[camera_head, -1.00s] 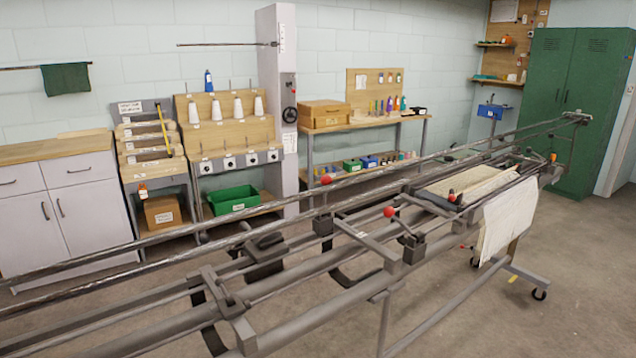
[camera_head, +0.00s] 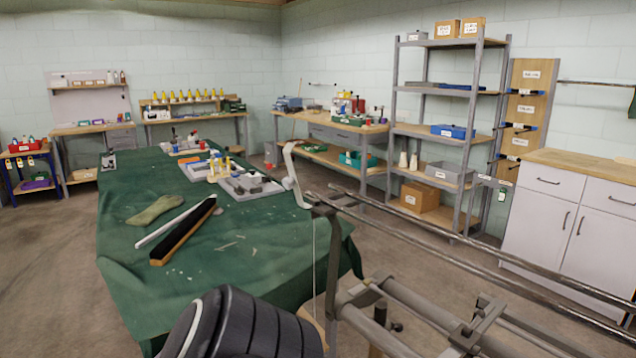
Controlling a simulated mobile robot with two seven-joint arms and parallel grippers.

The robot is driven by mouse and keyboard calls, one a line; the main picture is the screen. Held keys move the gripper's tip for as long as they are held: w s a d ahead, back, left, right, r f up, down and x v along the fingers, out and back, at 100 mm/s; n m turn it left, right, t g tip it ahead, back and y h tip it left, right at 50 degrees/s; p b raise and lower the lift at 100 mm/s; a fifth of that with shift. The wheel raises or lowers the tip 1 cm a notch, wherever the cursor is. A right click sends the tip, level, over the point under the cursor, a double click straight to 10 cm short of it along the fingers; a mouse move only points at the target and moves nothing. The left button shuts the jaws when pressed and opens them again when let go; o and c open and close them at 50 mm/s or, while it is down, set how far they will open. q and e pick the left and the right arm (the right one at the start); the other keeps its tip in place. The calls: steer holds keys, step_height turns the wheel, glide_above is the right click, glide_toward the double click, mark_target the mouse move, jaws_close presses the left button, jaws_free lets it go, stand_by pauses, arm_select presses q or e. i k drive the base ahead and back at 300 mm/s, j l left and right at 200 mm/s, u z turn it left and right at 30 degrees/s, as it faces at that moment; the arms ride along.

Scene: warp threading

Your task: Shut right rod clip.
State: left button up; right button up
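The near end of the grey metal loom frame (camera_head: 410,319) enters at the lower right, with long rods (camera_head: 476,247) running off to the right. A dark upright fitting with a small knob (camera_head: 381,312) sits on the frame near its end; I cannot tell whether it is a rod clip. No red-knobbed clip shows in this view. Neither of my grippers is in view.
A table with a green cloth (camera_head: 120,235) fills the left, bearing a black-and-wood brush (camera_head: 184,233) and trays (camera_head: 250,186). A shelving unit (camera_head: 473,120) and white cabinet (camera_head: 545,215) stand behind. Floor shows between.

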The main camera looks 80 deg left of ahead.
mark_target(289, 182)
steer(key=u, duration=2.5)
